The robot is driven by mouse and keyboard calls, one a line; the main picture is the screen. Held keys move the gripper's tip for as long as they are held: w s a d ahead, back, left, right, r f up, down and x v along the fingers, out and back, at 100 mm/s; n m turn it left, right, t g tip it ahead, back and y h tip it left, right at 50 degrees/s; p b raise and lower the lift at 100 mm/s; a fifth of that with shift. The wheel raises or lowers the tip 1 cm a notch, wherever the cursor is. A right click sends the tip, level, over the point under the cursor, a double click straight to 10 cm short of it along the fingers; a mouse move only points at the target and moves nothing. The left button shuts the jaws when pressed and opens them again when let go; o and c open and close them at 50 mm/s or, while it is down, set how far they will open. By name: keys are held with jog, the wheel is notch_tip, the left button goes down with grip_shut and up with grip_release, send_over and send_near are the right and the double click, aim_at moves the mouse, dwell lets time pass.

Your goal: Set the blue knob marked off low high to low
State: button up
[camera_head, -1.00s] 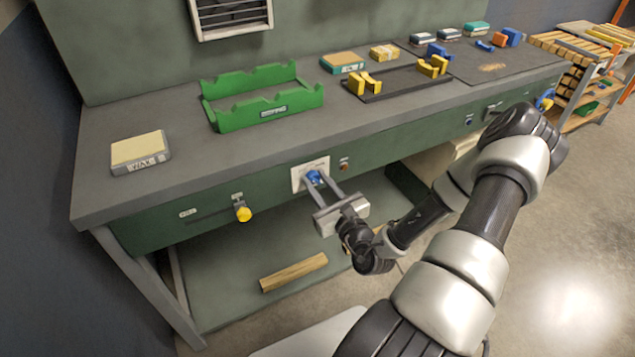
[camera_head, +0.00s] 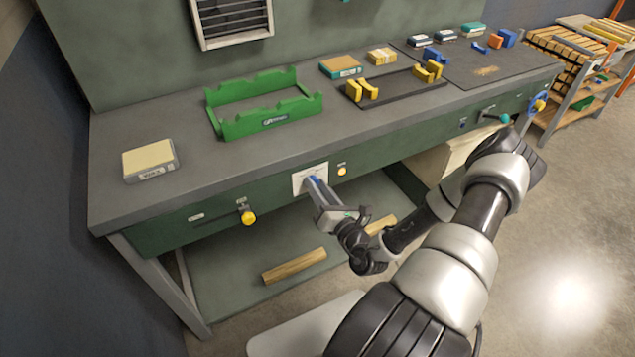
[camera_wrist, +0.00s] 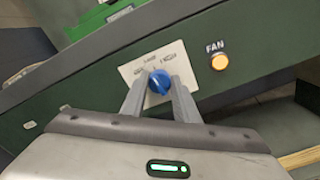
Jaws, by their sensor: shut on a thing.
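The blue knob (camera_wrist: 159,82) sits on a white label plate (camera_wrist: 176,62) on the green bench front, with three markings around it. The word at the top middle looks like LOW; the side words are hard to read. My gripper (camera_wrist: 158,90) is shut on the knob, one finger on each side. A pale mark shows on the knob's upper left, but I cannot tell exactly where it points. In the head view, my gripper (camera_head: 313,184) reaches the plate (camera_head: 299,180) and mostly hides the knob (camera_head: 315,179).
A lamp labelled FAN (camera_wrist: 219,62) glows orange right of the plate. A yellow knob (camera_head: 248,217) sticks out of the bench front to the left. A green rack (camera_head: 265,122) and a sanding block (camera_head: 150,160) lie on the bench top. Wood pieces (camera_head: 294,266) lie on the shelf below.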

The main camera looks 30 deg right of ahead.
jog(key=shift+m, duration=0.7)
jog(key=o, duration=1.1)
jog(key=shift+c, duration=0.2)
jog(key=s+p, duration=0.1)
jog(key=s, duration=1.6)
jog(key=shift+s+d, duration=0.2)
jog(key=shift+d, duration=0.1)
